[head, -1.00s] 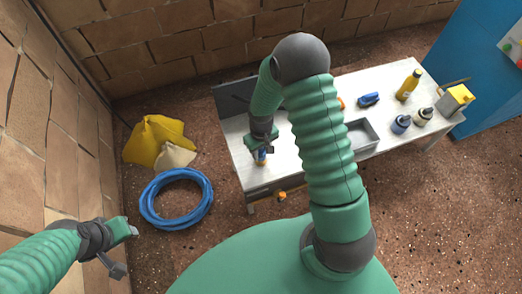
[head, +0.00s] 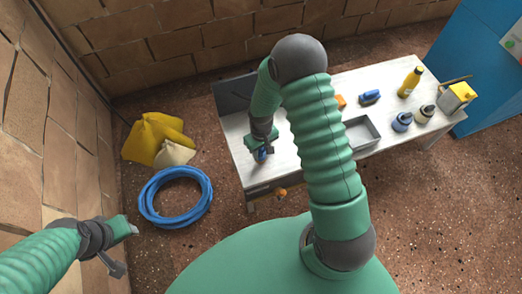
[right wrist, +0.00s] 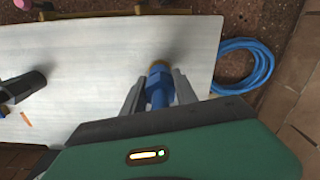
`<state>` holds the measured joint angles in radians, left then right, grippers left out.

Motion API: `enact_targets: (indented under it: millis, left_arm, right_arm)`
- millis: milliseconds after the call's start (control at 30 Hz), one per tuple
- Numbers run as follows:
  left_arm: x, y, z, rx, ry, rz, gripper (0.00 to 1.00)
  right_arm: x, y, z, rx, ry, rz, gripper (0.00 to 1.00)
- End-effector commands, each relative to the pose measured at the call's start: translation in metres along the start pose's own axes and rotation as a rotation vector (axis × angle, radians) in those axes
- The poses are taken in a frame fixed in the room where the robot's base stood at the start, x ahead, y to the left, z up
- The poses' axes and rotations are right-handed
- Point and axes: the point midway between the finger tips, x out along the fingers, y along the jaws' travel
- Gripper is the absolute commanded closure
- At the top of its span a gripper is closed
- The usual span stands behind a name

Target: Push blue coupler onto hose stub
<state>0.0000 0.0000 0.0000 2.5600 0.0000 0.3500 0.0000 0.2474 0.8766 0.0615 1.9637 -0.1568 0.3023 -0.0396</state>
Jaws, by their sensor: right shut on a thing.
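My right gripper (head: 262,149) is low over the left end of the workbench, its fingers shut on the blue coupler (head: 262,156). In the right wrist view the blue coupler (right wrist: 158,88) stands between the two grey fingers (right wrist: 156,98). A brass-coloured piece (right wrist: 158,66) shows at the coupler's far end; it may be the hose stub, but I cannot tell whether the coupler is around it or only against it. My left gripper (head: 122,248) is at the lower left, its fingers apart and empty, away from the bench.
The white workbench (head: 345,85) carries a grey tray (head: 362,132), a yellow bottle (head: 410,83), a blue item (head: 369,97) and several small containers on the right. An orange knob (head: 281,193) sits at its front edge. A blue hose coil (head: 176,198) and yellow sacks (head: 152,137) lie on the floor.

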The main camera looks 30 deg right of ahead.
Motion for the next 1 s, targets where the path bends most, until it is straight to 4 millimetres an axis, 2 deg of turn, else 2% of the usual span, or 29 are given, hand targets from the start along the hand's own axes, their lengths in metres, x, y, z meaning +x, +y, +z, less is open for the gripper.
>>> enact_targets:
  millis: [633,667,833,1000]
  left_arm:
    - [0.007,0.0,0.002,0.0,0.0,0.0,0.64]
    - [0.007,0.0,0.002,0.0,0.0,0.0,0.64]
    - [0.007,0.0,0.002,0.0,0.0,0.0,0.64]
    - [0.007,0.0,0.002,0.0,0.0,0.0,0.64]
  right_arm:
    - [0.012,0.0,0.0,0.0,0.001,0.0,1.0]
    - [0.012,0.0,0.0,0.0,0.001,0.0,0.64]
    - [0.012,0.0,0.0,0.0,0.001,0.0,0.42]
    - [0.012,0.0,0.0,0.0,0.0,0.0,0.4]
